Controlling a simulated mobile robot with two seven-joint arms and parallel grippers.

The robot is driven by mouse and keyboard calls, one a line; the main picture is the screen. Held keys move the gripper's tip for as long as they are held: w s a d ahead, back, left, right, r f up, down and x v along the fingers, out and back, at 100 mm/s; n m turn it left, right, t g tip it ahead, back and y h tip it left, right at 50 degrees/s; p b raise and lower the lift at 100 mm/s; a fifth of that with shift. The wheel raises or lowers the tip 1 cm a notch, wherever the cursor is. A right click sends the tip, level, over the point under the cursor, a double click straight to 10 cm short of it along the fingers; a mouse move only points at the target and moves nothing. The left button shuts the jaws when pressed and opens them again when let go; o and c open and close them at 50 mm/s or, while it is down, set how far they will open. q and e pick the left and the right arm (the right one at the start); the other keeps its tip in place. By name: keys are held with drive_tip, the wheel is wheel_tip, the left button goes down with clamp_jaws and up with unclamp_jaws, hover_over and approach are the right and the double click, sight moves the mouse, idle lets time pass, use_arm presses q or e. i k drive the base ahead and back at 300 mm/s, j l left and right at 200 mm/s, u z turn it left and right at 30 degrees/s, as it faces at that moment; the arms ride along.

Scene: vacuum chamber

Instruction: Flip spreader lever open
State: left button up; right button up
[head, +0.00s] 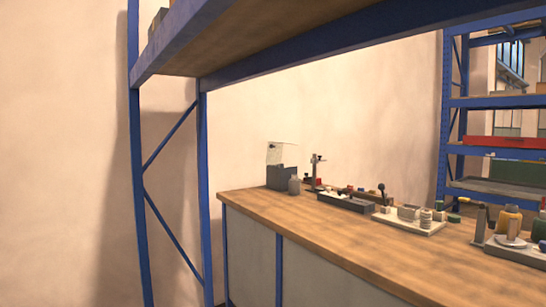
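Neither of my grippers is in view. I cannot tell for sure which thing is the spreader lever. A small dark upright lever with a round knob (382,193) stands among the items on the wooden workbench (290,215). A slim upright stand (315,172) with red parts near its base is farther back on the bench. A dark grey box with a raised clear panel (281,176) sits at the bench's far left end. Everything on the bench is small and distant, so the lever's position is unclear.
A dark tray (346,203), a pale tray with jars (408,222) and a third tray with bottles (515,250) line the bench. A blue-framed rack (205,190) stands at left, its shelf overhead. Another blue rack (449,120) stands at right. The bench's front strip is clear.

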sight(381, 187)
drive_tip(key=i+l, duration=0.2)
drive_tip(key=i, duration=0.25)
drive_tip(key=i+l, duration=0.2)
drive_tip(key=i, duration=0.25)
drive_tip(key=i+l, duration=0.15)
drive_tip(key=i, duration=0.3)
drive_tip(key=i+l, duration=0.2)
drive_tip(key=i, duration=0.2)
